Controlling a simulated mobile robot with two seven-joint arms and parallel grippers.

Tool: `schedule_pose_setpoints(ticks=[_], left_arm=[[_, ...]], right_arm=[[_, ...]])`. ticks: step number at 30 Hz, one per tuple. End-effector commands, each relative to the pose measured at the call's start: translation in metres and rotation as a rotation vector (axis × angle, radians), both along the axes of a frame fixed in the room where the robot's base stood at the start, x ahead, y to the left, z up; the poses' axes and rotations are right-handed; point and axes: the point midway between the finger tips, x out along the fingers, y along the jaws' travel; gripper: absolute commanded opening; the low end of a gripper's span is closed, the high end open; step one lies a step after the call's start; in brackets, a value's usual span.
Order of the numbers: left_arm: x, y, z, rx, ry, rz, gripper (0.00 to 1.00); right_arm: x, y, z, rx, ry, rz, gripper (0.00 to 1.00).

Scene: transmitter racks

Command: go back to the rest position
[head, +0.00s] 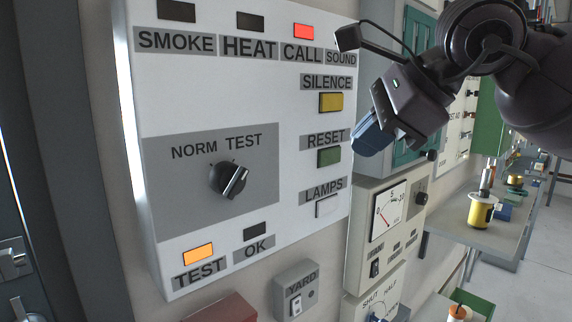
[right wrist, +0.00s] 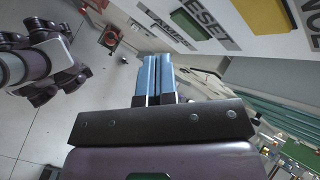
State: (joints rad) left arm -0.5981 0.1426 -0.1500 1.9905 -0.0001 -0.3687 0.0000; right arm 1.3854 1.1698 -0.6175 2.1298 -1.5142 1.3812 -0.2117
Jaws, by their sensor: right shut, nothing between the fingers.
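Whether a fingertip touches the panel is hard to tell; a gap seems to show. The knob (head: 229,179) points toward TEST. The call lamp (head: 304,31) is lit red and the test lamp (head: 198,254) orange. The smoke, heat and OK lamps are dark. My left gripper cannot be made out.
A shelf (head: 455,227) with a yellow spool (head: 481,211) juts out at right. The floor (head: 540,262) at far right is clear.

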Motion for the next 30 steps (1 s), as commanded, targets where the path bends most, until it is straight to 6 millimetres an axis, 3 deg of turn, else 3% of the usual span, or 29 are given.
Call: schedule_pose_setpoints(ticks=[1,6,15,23,30], left_arm=[[-0.001,0.000,-0.001,0.000,0.002,0.000,0.64],[-0.004,0.001,-0.002,0.000,0.008,0.002,0.64],[-0.004,0.001,-0.002,0.000,0.008,0.002,0.64],[-0.003,0.000,-0.002,0.000,0.006,0.002,0.64],[0.000,0.000,0.000,0.000,0.001,0.000,0.64]], right_arm=[[0.000,0.010,-0.020,0.058,0.075,0.031,0.00],[-0.007,0.038,-0.066,0.296,0.316,0.114,0.00],[-0.018,0.066,-0.117,0.767,0.734,0.139,0.00],[-0.011,0.063,-0.148,1.183,1.050,0.047,0.00],[0.008,0.037,-0.192,1.618,1.332,-0.145,0.00]])
